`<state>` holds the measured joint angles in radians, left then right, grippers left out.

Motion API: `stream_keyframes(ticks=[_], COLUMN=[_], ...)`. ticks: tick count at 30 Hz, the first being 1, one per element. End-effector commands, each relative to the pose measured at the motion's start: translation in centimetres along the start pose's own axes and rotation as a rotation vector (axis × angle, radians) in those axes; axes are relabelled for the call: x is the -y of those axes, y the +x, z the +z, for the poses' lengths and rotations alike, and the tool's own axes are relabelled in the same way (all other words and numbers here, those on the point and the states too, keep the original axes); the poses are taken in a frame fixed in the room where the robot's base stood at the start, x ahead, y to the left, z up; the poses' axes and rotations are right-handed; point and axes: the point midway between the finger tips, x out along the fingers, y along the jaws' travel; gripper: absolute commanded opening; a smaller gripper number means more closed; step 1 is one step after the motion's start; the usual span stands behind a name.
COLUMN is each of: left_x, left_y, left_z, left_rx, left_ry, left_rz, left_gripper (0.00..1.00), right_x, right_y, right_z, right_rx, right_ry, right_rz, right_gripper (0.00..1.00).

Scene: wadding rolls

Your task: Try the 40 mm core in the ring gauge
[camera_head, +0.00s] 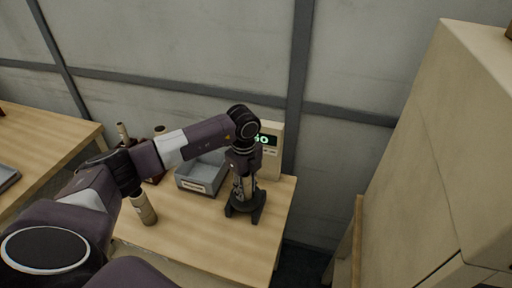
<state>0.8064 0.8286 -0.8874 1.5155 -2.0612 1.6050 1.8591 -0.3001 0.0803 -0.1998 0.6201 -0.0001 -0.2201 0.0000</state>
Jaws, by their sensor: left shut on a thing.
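My left gripper (243,188) points down over the right part of the table. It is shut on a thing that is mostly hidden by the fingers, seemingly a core. I cannot tell whether the held thing is inside the ring. My right gripper is not in view.
A grey tray (203,180) with a label is left of the gripper. A beige display box (270,159) reading 40 stands behind it. A tan tube (123,132) and another tube top (159,130) show behind my arm. A large beige cabinet (440,150) is at right.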

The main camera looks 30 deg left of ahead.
Motion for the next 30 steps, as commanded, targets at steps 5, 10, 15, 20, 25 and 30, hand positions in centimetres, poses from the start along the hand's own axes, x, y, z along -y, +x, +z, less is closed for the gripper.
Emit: stream_keyframes(ticks=[5, 10, 15, 20, 25, 30], left_x=[0.0, 0.0, 0.0, 0.0, 0.1, 0.2], left_y=[0.0, 0.0, 0.0, 0.0, -1.4, -4.8], left_z=[0.0, 0.0, 0.0, 0.0, 0.0, 0.1], left_rx=[0.000, 0.000, 0.000, 0.000, 0.000, 0.001], left_ry=[0.000, 0.000, 0.000, 0.000, 0.000, 0.001], left_rz=[0.000, 0.000, 0.000, 0.000, -0.004, -0.006], left_gripper=[0.04, 0.41, 0.48, 0.48, 0.48, 0.48], right_x=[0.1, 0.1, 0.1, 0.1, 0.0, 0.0], right_y=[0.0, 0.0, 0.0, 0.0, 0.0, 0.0], right_z=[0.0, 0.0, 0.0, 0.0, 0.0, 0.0], right_rx=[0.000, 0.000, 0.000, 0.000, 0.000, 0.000], right_ry=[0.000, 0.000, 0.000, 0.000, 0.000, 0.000], right_rz=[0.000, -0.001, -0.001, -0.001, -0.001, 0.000], right_gripper=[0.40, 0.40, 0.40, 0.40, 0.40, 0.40])
